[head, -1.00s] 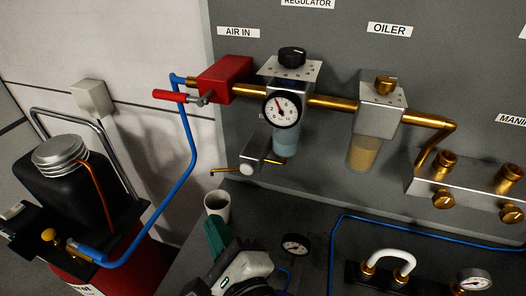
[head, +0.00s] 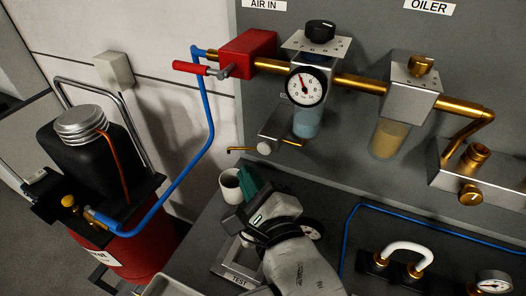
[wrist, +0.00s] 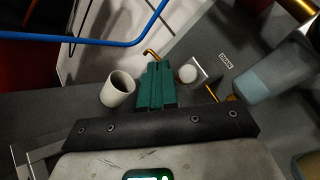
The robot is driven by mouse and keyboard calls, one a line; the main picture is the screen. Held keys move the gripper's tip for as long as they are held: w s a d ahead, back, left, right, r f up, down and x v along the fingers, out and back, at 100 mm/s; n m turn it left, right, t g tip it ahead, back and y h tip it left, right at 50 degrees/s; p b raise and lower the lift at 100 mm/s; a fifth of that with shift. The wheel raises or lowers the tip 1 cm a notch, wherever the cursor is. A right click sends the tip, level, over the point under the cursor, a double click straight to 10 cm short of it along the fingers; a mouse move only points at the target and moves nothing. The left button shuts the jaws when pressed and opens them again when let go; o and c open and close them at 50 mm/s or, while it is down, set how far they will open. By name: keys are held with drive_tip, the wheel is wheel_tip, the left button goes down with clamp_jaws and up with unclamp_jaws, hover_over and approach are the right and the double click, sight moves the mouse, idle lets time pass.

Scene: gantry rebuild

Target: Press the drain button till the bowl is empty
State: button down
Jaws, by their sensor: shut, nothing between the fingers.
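The drain button (head: 264,148) is a pale round knob on a grey block under the regulator. It also shows in the wrist view (wrist: 188,73), just right of my green fingertips. The regulator bowl (head: 307,122) is clear and holds bluish liquid; it is at the right in the wrist view (wrist: 262,80). My gripper (head: 247,182) has green fingers, shut and empty, in front of and below the button in the head view. In the wrist view the fingers (wrist: 156,86) lie side by side. I see a gap between them and the button.
A pale cup (head: 229,186) stands left of my fingers, below a thin brass spout (head: 240,149). A red valve with a lever (head: 247,54) and the gauge (head: 306,86) sit above. The oiler (head: 388,138) is to the right. A blue hose (head: 207,130) hangs left.

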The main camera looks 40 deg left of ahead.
sight(264, 149)
drive_tip(key=shift+w+a, duration=0.2)
drive_tip(key=shift+w, duration=0.65)
drive_tip(key=shift+w+a, duration=0.2)
drive_tip(key=shift+w, duration=0.6)
drive_tip(key=shift+w, duration=0.1)
idle(0.8)
drive_tip(key=shift+w+a+r+p, duration=0.1)
drive_tip(key=shift+w+p, duration=0.2)
drive_tip(key=shift+p, duration=0.15)
drive_tip(key=shift+w+a, duration=0.1)
drive_tip(key=shift+w, duration=0.35)
idle(0.5)
drive_tip(key=shift+s, duration=0.15)
idle(0.3)
drive_tip(key=shift+s+d+p, duration=0.2)
drive_tip(key=shift+s+p, duration=0.5)
drive_tip(key=shift+s, duration=0.1)
